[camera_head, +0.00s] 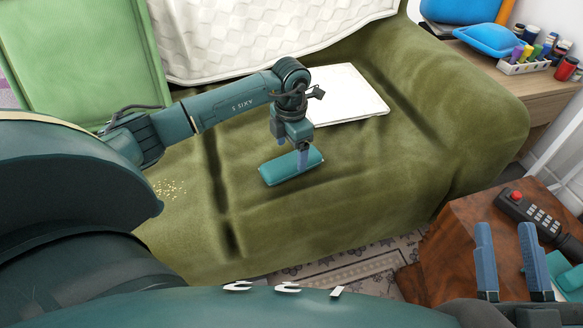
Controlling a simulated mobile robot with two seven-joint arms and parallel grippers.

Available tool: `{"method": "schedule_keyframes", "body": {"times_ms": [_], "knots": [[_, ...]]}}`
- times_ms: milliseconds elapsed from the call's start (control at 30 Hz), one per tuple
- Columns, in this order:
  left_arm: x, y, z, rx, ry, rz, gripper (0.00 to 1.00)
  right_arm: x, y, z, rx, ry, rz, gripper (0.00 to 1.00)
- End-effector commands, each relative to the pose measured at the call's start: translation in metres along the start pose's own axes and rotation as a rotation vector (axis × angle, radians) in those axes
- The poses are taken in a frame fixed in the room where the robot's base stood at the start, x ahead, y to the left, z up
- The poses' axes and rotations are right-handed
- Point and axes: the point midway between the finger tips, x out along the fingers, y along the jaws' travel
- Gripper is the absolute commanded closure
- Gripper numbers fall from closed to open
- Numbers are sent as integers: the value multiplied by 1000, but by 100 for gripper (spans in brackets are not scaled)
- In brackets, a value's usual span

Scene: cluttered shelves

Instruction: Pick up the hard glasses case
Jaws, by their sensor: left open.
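The hard glasses case (283,172) is a teal, rounded, oblong box. It lies on the seat of a green sofa in the middle of the view. My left gripper (302,157) points down at the case, its fingertips at the case's right half. It is open, and one finger covers a small part of the case. I cannot tell whether the fingers touch it. My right gripper (508,262) is at the lower right, its two fingers apart, open and empty.
The green sofa (400,150) carries a closed white laptop-like slab (350,97) behind the case and small yellow crumbs (170,188) at left. A wooden table (455,235) at lower right holds a black handset with a red button (533,214). A desk (510,85) stands at upper right.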

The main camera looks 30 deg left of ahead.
Motion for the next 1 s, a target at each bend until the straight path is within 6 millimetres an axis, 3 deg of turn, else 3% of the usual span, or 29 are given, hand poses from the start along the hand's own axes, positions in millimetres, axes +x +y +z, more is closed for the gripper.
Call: {"method": "schedule_keyframes", "body": {"times_ms": [33, 200, 533, 1000], "knots": [[16, -1, 0, 0, 2, -2, 20, 3, 2, -2, -32, 50, -5, 64], [36, -2, 0, -1, 1, -2, 20, 9, 7, -18, -101, 156, -17, 64], [40, -1, 0, 0, 0, -1, 20, 12, 8, -25, -120, 185, -20, 64], [40, -2, 0, 0, 0, -2, 58, 12, 8, -24, -119, 184, -20, 64]]}}
